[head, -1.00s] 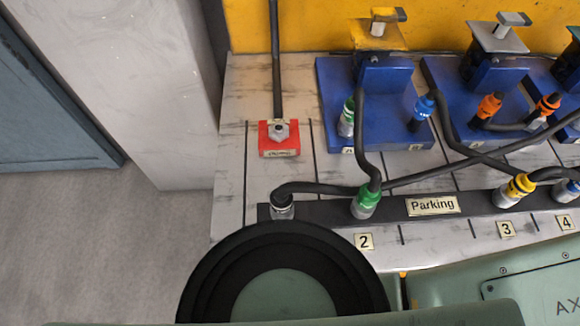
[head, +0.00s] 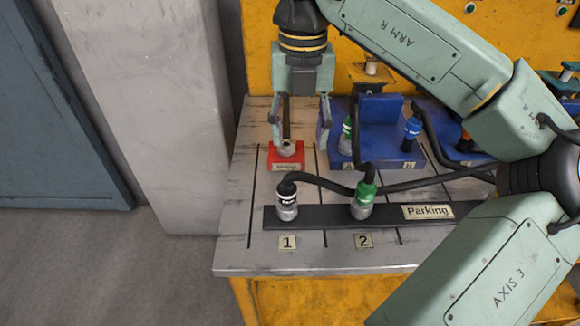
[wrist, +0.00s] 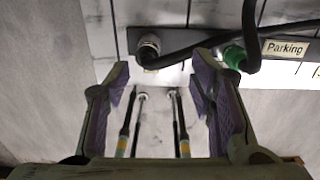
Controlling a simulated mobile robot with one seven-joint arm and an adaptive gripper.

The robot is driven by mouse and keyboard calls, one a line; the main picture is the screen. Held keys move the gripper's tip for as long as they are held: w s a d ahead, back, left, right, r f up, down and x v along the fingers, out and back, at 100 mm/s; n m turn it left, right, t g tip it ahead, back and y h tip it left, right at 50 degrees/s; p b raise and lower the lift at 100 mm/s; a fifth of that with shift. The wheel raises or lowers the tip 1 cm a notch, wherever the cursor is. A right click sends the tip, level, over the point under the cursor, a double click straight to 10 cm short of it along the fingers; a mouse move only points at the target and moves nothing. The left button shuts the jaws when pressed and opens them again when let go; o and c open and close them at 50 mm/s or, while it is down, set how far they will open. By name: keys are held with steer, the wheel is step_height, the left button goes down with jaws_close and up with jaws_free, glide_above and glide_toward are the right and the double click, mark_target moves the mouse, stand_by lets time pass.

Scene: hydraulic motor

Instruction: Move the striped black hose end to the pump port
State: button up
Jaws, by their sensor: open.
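The striped black hose end (head: 287,200), black with white bands over a metal collar, stands upright on the dark parking rail above label 1. It also shows in the wrist view (wrist: 148,48), beyond my fingertips and roughly between them. The pump port is a metal fitting on a red block (head: 286,158) behind that hose end. My gripper (head: 299,138) points down, open and empty, with its fingers around the level of the red block in the head picture. Its exact height above the block is hard to tell. In the wrist view the open fingers (wrist: 160,78) hold nothing.
A green-banded hose end (head: 363,200) stands at parking place 2, its hose crossing close by. Blue blocks (head: 380,112) with green and blue hose ends stand behind. The grey table top (head: 300,262) is clear in front of the rail.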

mark_target(287, 182)
steer(key=shift+s+a+f, duration=0.25)
steer(key=shift+s+a, duration=0.3)
steer(key=shift+s, duration=0.1)
steer(key=shift+s+a+f, duration=0.2)
steer(key=shift+s+a, duration=0.35)
steer(key=shift+s, duration=0.05)
steer(key=shift+f, duration=0.1)
steer(key=shift+f+b, duration=0.45)
steer(key=shift+f, duration=0.05)
step_height(287, 182, down, 8)
steer(key=b, duration=0.6)
steer(key=shift+r, duration=0.1)
jaws_close()
steer(key=shift+w+r, duration=0.1)
steer(key=shift+r, duration=0.15)
